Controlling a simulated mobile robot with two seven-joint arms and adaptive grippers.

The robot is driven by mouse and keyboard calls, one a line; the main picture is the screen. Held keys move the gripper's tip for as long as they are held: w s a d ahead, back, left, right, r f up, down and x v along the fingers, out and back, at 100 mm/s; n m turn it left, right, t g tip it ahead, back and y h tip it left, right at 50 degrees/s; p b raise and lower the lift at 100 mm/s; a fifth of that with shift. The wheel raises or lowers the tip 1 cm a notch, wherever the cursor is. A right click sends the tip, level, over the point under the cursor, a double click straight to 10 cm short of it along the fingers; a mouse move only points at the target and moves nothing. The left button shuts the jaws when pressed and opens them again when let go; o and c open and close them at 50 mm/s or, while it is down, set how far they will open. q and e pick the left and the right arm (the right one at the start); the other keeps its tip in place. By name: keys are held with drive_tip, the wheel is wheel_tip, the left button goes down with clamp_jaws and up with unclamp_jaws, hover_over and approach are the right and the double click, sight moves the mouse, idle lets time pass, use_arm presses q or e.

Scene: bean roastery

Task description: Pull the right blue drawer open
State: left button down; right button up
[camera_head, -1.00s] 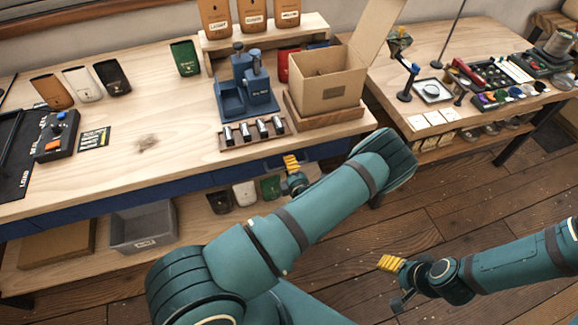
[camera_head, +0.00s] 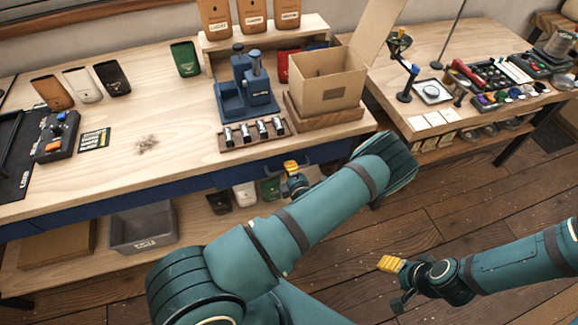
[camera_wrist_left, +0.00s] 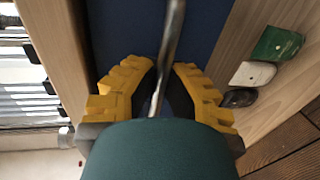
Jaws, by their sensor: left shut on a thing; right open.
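The right blue drawer (camera_head: 328,153) is set under the front edge of the wooden workbench; its blue front also fills the upper middle of the left wrist view (camera_wrist_left: 215,22). Its metal bar handle (camera_wrist_left: 174,35) runs between the yellow fingers of my left gripper (camera_wrist_left: 158,95), which is shut on it. In the head view my left gripper (camera_head: 291,167) is at the drawer front, partly behind my own arm. I cannot tell whether the drawer stands out from the bench. My right gripper (camera_head: 391,280) is open and empty over the floor at the lower right.
The bench top (camera_head: 180,165) holds a cardboard box (camera_head: 325,82), a blue press (camera_head: 247,90) and a rack of metal cylinders (camera_head: 253,133) near the front edge. A grey bin (camera_head: 143,228) and several pouches stand on the shelf below. The floor in front is clear.

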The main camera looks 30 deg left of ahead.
use_arm(q)
drive_tip(key=f+v, duration=0.2)
drive_tip(key=v, duration=0.8)
drive_tip(key=f+v, duration=0.2)
drive_tip(key=v, duration=0.8)
drive_tip(key=shift+s+d+p, duration=0.3)
drive_tip(key=shift+s+p, duration=0.1)
drive_tip(key=shift+p, duration=0.05)
drive_tip(key=c, duration=1)
unclamp_jaws()
drive_tip(key=shift+s+d, duration=0.15)
drive_tip(key=shift+r, duration=0.4)
drive_tip(key=o, duration=0.5)
drive_tip(key=r, duration=0.4)
drive_tip(key=shift+w+a+r, duration=0.2)
drive_tip(key=shift+w, duration=0.1)
drive_tip(key=r, duration=0.3)
drive_tip(key=shift+s+r, duration=0.25)
drive_tip(key=shift+r, duration=0.15)
drive_tip(key=c, duration=0.5)
drive_tip(key=shift+r, duration=0.5)
drive_tip(key=shift+w, duration=0.1)
